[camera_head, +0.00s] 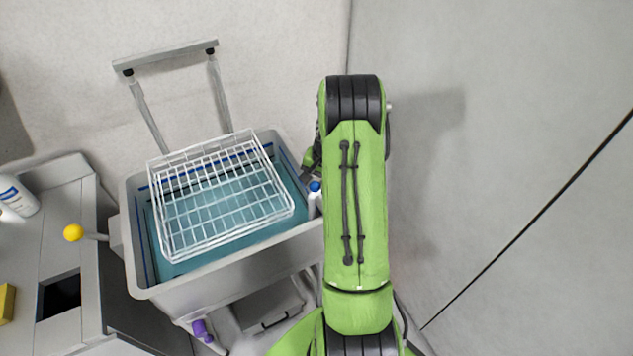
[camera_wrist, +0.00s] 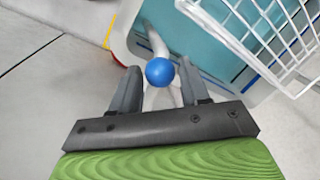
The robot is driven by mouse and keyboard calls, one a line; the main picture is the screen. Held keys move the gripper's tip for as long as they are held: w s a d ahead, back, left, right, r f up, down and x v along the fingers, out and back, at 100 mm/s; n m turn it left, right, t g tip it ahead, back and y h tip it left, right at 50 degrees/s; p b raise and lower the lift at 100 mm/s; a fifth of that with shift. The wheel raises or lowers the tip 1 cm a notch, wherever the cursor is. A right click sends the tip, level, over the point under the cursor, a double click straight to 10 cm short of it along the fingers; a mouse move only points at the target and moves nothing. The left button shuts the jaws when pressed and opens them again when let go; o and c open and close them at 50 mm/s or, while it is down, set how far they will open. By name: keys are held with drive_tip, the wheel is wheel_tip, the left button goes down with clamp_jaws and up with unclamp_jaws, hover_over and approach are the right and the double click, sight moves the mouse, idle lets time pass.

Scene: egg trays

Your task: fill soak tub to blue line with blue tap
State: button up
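The grey soak tub (camera_head: 225,262) holds teal water (camera_head: 190,264), with a blue line (camera_wrist: 268,76) on its inner wall above the water. A white wire basket (camera_head: 222,195) sits tilted in the tub. The blue tap's round knob (camera_head: 315,186) is at the tub's right side; it also shows in the wrist view (camera_wrist: 159,71) in front of a pale pipe. My gripper (camera_wrist: 160,68) is open, one finger on each side of the blue knob. I cannot tell whether the fingers touch it. My arm hides most of the gripper in the head view.
A yellow-knobbed lever (camera_head: 73,233) is at the tub's left, beside a grey counter (camera_head: 60,185) with a white bottle (camera_head: 18,196). A purple-handled fitting (camera_head: 201,329) is below the tub. A grey rail frame (camera_head: 165,56) rises behind. The floor at the right is clear.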

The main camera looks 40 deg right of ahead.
clamp_jaws()
drive_tip(key=shift+s, duration=0.15)
drive_tip(key=s+d+n+g+b, duration=0.1)
drive_tip(key=s+d+n+b, duration=0.1)
drive_tip(key=n, duration=0.6)
drive_tip(key=s+d+n+g+y+b, duration=0.1)
drive_tip(key=s+d+n+b, duration=0.2)
drive_tip(key=s+n, duration=0.3)
drive_tip(key=shift+s+d+n+g, duration=0.35)
drive_tip(key=shift+d+n, duration=0.35)
drive_tip(key=shift+n, duration=0.5)
drive_tip(key=shift+r, duration=0.15)
drive_tip(key=shift+o, duration=1.9)
unclamp_jaws()
drive_tip(key=shift+s, duration=0.1)
